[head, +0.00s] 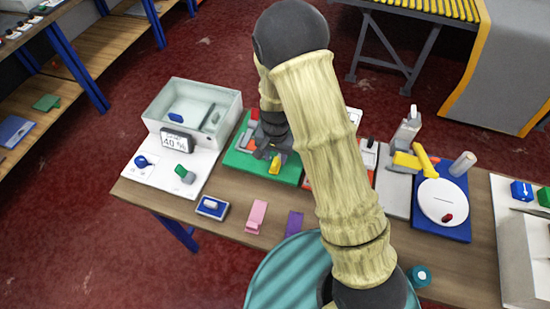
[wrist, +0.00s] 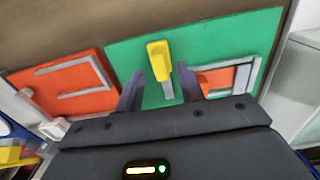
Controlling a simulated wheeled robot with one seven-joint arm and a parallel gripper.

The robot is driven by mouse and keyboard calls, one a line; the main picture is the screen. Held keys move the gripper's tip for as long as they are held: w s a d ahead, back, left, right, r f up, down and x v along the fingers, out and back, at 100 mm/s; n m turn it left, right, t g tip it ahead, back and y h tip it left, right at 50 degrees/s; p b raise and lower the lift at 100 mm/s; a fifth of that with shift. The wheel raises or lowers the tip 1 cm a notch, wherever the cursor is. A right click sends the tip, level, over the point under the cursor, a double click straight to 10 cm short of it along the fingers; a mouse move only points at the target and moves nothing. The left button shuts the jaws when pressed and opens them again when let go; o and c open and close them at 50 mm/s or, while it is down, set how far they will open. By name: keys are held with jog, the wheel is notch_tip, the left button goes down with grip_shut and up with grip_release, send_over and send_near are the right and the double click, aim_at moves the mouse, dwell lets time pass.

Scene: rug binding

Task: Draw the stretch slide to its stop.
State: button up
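A green board (head: 238,163) lies on the table under my gripper, with a yellow handle (head: 275,165) near its front edge. I take this handle to be the stretch slide's. In the wrist view the yellow handle (wrist: 158,58) stands on a short grey bar on the green board (wrist: 225,47). My gripper (wrist: 160,88) is open, its two dark fingers apart with the handle and bar in line with the gap. I cannot tell whether the handle is between the fingertips or just past them. In the head view my gripper (head: 264,150) is over the board, partly hidden by my arm.
A red-orange board with a grey track (wrist: 65,88) lies beside the green one. A clear basin (head: 190,108) and a 40 % display (head: 176,141) stand left. A blue board with a white disc (head: 443,203) is right. Pink (head: 256,216) and purple (head: 294,223) pieces lie in front.

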aim_at(275, 165)
jog(key=shift+f, duration=1.2)
grip_shut()
